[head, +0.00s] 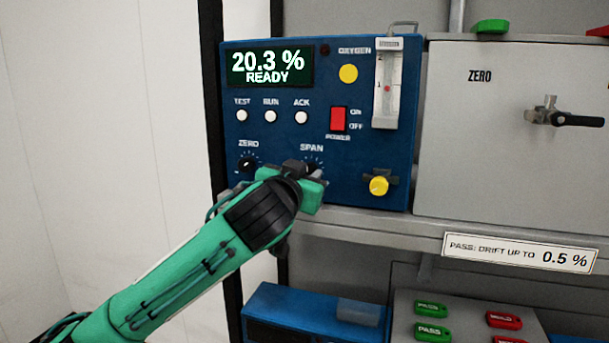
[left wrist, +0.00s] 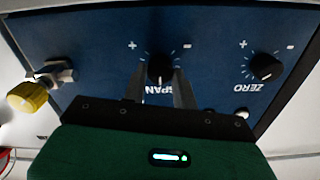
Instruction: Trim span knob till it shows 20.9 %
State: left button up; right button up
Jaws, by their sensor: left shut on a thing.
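The blue analyser (head: 270,130) has a display (head: 270,65) reading 20.3 % and READY. The black span knob (left wrist: 160,70) sits on its lower panel, between plus and minus marks in the left wrist view. My left gripper (left wrist: 160,88) is shut on the span knob, with a finger on either side of it. In the head view my left gripper (head: 305,175) covers the span knob, leaving only part of its dial marks and the SPAN label visible. My right gripper is in neither view.
The zero knob (head: 247,164) is left of the span knob. White TEST, RUN and ACK buttons (head: 271,116), a red power switch (head: 338,119) and a yellow valve knob (head: 379,186) are close by. A shelf edge (head: 380,228) runs below. A grey ZERO panel (head: 500,150) stands at right.

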pick_arm(q)
jog(key=shift+m, duration=0.5)
jog(key=m, duration=0.8)
jog(key=shift+f+m+p, duration=0.1)
jog(key=shift+m+p, duration=0.4)
jog(key=shift+m, duration=1.4)
